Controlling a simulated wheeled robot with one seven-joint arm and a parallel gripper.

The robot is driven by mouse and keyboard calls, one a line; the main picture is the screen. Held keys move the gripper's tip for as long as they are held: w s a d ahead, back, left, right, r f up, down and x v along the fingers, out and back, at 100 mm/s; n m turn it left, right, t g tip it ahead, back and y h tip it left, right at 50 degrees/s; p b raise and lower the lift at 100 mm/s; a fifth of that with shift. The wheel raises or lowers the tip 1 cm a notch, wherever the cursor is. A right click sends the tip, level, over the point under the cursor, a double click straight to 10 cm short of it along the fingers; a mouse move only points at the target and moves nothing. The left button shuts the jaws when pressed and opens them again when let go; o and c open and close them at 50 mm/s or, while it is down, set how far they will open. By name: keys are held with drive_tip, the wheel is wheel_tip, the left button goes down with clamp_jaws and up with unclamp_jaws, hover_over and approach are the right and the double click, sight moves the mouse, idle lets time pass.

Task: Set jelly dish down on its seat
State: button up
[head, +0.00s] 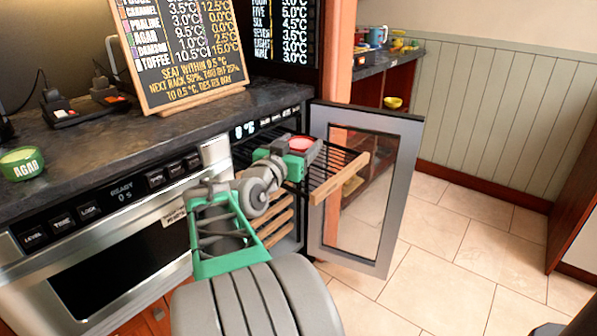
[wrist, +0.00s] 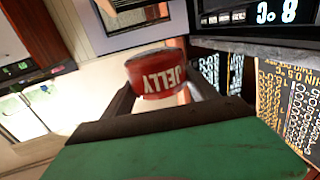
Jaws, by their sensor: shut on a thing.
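The jelly dish (head: 303,143) is a small red round dish in my gripper (head: 290,160), over the pulled-out wire rack (head: 338,160) with its wooden front bar. In the wrist view the jelly dish (wrist: 156,75) shows white letters reading JELLY upside down, between the two dark fingers of my gripper (wrist: 162,92). My gripper is shut on it. I cannot tell whether the dish touches the rack. The dish's underside and part of the rack below are hidden by my gripper and arm.
The glass cabinet door (head: 365,190) stands open to the right of the rack. More wooden-fronted racks (head: 275,222) sit lower inside. A green AGAR dish (head: 22,163) stands on the dark counter (head: 150,133), with a chalkboard (head: 180,50) behind. The tiled floor at right is clear.

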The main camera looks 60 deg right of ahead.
drive_tip(key=w+d+f, duration=0.1)
drive_tip(key=d+f, duration=0.1)
drive_tip(key=w+d+f+b, duration=0.1)
drive_tip(key=w+d+f, duration=0.1)
drive_tip(key=w+d+f+b, duration=0.1)
drive_tip(key=d+f, duration=0.2)
drive_tip(key=shift+w+d, duration=0.1)
drive_tip(key=shift+w, duration=0.15)
drive_tip(key=shift+w+d+f+b, duration=0.15)
drive_tip(key=shift+f+b, duration=0.25)
drive_tip(key=shift+f, duration=0.5)
drive_tip(key=shift+d+f+b, duration=0.1)
drive_tip(key=shift+f+b, duration=0.3)
drive_tip(key=shift+f, duration=0.5)
drive_tip(key=shift+f, duration=0.2)
drive_tip(key=o, duration=1.7)
